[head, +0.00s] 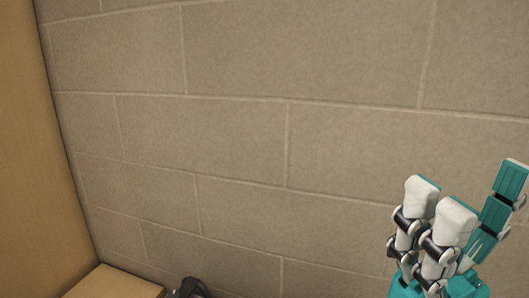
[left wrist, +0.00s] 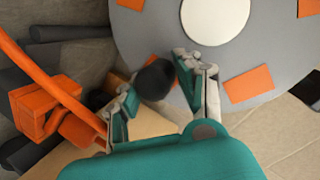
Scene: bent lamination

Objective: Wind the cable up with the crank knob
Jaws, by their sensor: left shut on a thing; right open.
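In the left wrist view a large grey reel disc (left wrist: 150,35) with a white round hub (left wrist: 214,18) and orange patches fills the upper right. My left gripper (left wrist: 156,80) is shut on a black rounded crank knob (left wrist: 155,79), which sits between its fingers in front of the disc's lower left edge. An orange cable-like strip (left wrist: 50,85) runs down the left side of that view. The cable's full path is hidden. In the head view my right gripper (head: 474,195) is at the lower right, fingers pointing up, open and empty. The reel is not visible in the head view.
A block wall (head: 240,130) fills most of the head view. A tan panel (head: 30,150) stands at the left, with a light brown box-like piece (head: 115,285) below. An orange block (left wrist: 38,110) and dark bars lie left in the left wrist view.

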